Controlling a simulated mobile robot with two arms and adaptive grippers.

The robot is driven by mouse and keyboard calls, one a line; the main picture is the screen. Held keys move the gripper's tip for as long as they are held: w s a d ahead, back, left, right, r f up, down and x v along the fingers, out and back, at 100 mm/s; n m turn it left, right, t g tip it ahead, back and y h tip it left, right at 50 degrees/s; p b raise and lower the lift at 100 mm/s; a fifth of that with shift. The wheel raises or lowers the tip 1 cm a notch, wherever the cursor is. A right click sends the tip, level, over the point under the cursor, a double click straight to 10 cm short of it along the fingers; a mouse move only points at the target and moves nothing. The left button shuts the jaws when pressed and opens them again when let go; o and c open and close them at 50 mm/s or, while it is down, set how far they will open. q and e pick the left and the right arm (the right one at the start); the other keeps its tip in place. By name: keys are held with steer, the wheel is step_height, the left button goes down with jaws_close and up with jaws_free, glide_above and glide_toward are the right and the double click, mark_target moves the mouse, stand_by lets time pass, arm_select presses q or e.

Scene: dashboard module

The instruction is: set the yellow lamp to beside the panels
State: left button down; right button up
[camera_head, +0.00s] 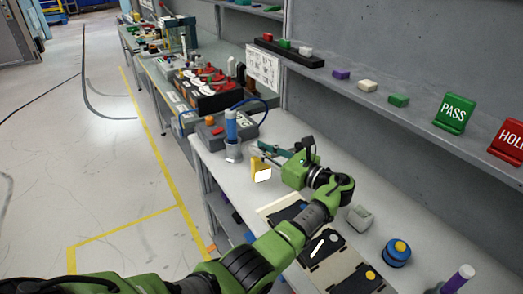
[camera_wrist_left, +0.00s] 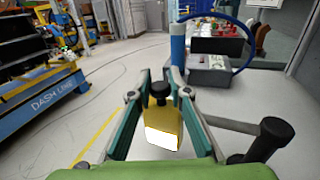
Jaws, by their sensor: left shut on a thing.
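The yellow lamp (camera_head: 262,169) has a white face; in the left wrist view the lamp (camera_wrist_left: 164,128) shows a black knob on top. My left gripper (camera_head: 266,151) is shut on it, with a teal finger on each side. The lamp is over the near-left part of the white bench; whether its base touches the bench is hard to tell. The dark panels (camera_head: 323,247) lie on the bench to the right, partly hidden behind my left arm. One panel has a white strip, another a yellow dot. My right gripper is out of view.
A blue cylinder in a grey holder (camera_head: 233,151) stands close to the left of the lamp, near a grey box (camera_head: 212,134) with a blue cable. A grey block (camera_head: 360,218) and a blue button with yellow top (camera_head: 397,253) stand right of the panels. A shelf (camera_head: 420,112) runs behind.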

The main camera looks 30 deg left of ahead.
arm_select(q)
steer(key=c, duration=1.9)
jaws_free()
steer(key=v, duration=0.7)
steer(key=shift+d, duration=0.2)
steer(key=shift+f, duration=0.15)
